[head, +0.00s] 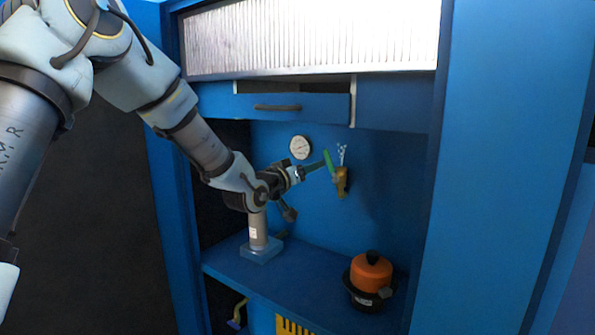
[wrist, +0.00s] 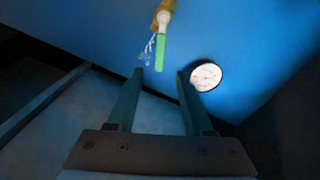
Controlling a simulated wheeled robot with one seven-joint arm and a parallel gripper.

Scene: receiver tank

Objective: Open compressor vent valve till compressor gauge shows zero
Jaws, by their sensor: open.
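The vent valve has a brass body (head: 341,181) on the blue back wall and a green lever handle (head: 328,160) slanting up and left from it. White spray-like marks (head: 342,153) show beside the valve. A round white gauge (head: 300,147) sits on the wall to the left; its reading is too small to make out. My gripper (head: 320,165) is open close to the green handle. In the wrist view, the green handle (wrist: 161,53) lies just beyond the gap between my fingertips (wrist: 160,73), with the gauge (wrist: 206,76) to the right of the right finger.
An orange-topped pot-like unit (head: 371,272) stands on the blue shelf (head: 310,283) below. A grey cylinder (head: 258,231) on a blue block stands under my arm. A drawer (head: 290,106) with a dark handle is above. Blue side panels bound the recess.

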